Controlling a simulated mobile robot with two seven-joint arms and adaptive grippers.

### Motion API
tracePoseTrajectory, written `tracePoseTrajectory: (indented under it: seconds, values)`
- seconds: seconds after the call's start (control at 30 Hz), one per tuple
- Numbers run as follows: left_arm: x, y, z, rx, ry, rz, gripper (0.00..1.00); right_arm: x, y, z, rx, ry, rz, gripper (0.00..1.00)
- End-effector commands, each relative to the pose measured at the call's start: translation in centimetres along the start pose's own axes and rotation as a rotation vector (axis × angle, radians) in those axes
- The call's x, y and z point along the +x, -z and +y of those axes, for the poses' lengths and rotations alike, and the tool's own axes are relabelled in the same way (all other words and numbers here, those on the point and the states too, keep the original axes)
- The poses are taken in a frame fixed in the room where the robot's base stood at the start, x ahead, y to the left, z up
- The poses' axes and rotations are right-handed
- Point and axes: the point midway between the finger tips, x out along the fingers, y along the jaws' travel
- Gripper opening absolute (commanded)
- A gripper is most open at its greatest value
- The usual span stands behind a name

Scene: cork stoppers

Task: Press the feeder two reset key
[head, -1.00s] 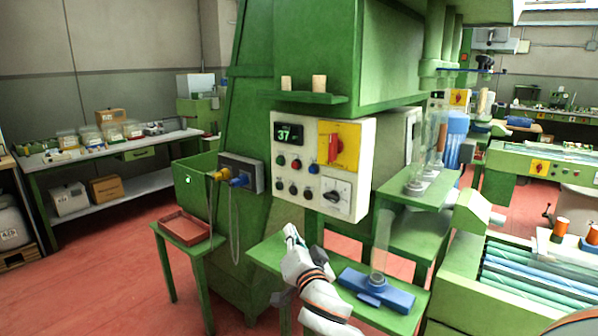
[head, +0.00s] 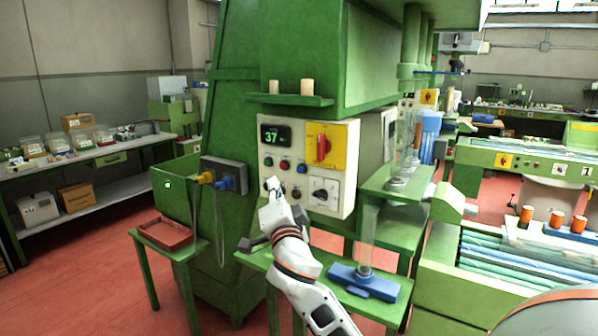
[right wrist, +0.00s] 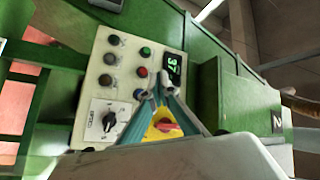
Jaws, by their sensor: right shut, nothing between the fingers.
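A white control panel (head: 338,196) on the green machine carries a display reading 37 (head: 272,135). Below the display is a row with a green button, a red button (head: 284,165) and a blue button (head: 301,168). Under that is a row of dark buttons (head: 295,192), partly hidden by my right gripper (head: 273,188). The right gripper is shut and empty, in front of the panel's lower left. In the right wrist view, dark buttons (right wrist: 110,59) stand beside the coloured column, and the fingertips (right wrist: 164,92) overlap the panel near the blue button (right wrist: 139,94). I cannot read key labels or tell contact. My left gripper is out of view.
The panel also has a yellow plate with a red rotary switch (head: 321,150) and a black selector (head: 323,193). A shelf (head: 290,99) with two corks juts out above. A green table with a blue fixture (head: 378,286) stands below right. A green bin (head: 165,187) is left.

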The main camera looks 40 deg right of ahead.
Motion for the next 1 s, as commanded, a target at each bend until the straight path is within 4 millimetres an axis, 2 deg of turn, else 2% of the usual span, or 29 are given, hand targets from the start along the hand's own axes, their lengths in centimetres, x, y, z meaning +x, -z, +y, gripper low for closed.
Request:
tracePoseTrajectory:
  seconds: [0.23, 0.7, 1.0]
  values:
    - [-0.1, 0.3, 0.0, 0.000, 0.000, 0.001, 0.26, 1.0, 0.7, 0.7, -0.005, 0.000, 0.000, 0.00]
    - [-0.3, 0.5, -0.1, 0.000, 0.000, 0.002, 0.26, 5.0, 3.6, 3.8, 0.000, -0.002, -0.001, 0.00]
    - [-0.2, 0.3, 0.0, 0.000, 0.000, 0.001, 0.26, 6.1, 4.4, 4.5, 0.000, 0.000, -0.001, 0.00]
